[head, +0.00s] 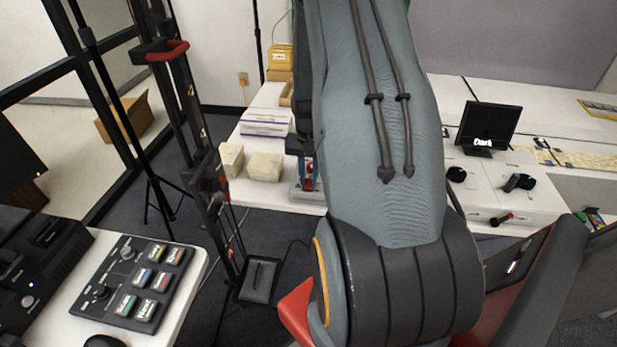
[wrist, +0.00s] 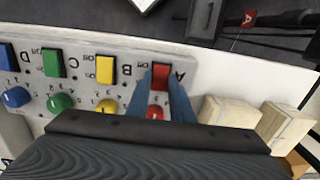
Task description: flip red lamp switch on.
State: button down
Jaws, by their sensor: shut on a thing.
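A grey control panel (wrist: 84,70) shows upside down in the wrist view, with a row of coloured rocker switches and round knobs under them. The red switch (wrist: 161,80), beside the letter A, is at its right end. My gripper (wrist: 161,74) has its two blue fingers on either side of this switch and is shut on it. The red knob (wrist: 156,111) shows between the fingers. Which way the red switch is tipped I cannot tell. In the head view my arm hides most of the panel.
Yellow (wrist: 106,69), green (wrist: 53,63) and blue (wrist: 7,55) switches line up to the left. Pale boxes (wrist: 228,112) stand right of the panel. In the head view, a black button console (head: 133,284) is at lower left and a small monitor (head: 489,124) at right.

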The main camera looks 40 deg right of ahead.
aim_at(308, 183)
dwell(0.3)
jog(key=c, duration=1.6)
grip_release()
jog(key=shift+o, duration=0.2)
notch_tip(308, 183, up, 8)
jog(key=b, duration=0.2)
jog(key=shift+f, duration=0.1)
jog(key=shift+c, duration=0.4)
